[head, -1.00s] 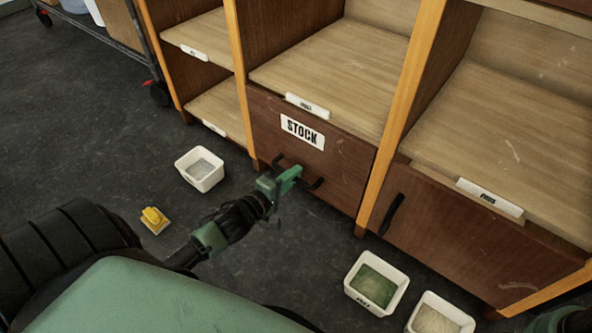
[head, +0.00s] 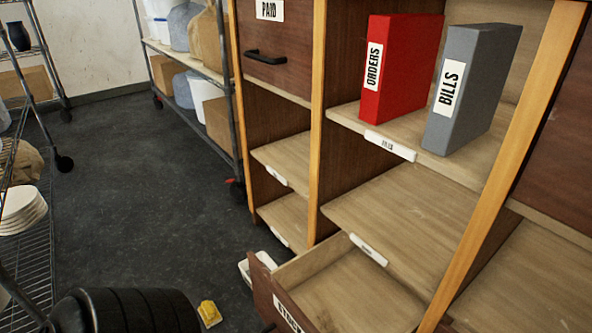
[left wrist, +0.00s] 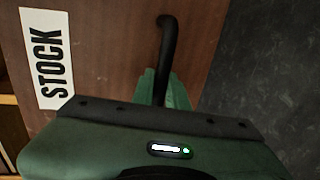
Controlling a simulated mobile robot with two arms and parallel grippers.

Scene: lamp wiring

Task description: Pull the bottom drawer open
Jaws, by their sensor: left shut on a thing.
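The bottom drawer, labelled STOCK, (head: 262,291) stands pulled out from the cabinet in the head view. Its visible inside is bare wood and looks empty. Its front also fills much of the left wrist view (left wrist: 110,60). My left gripper (left wrist: 162,88) is shut on the drawer's black bar handle (left wrist: 168,42), with green fingers on either side of it. The gripper itself is out of the head view, below its lower edge. My right gripper is in neither view.
A white bin (head: 258,266) stands on the floor just left of the drawer, partly hidden by it. A yellow object (head: 209,312) lies on the floor nearby. Red (head: 400,70) and grey (head: 472,85) binders stand on a shelf above. Wire racks stand at left and back; dark floor lies between.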

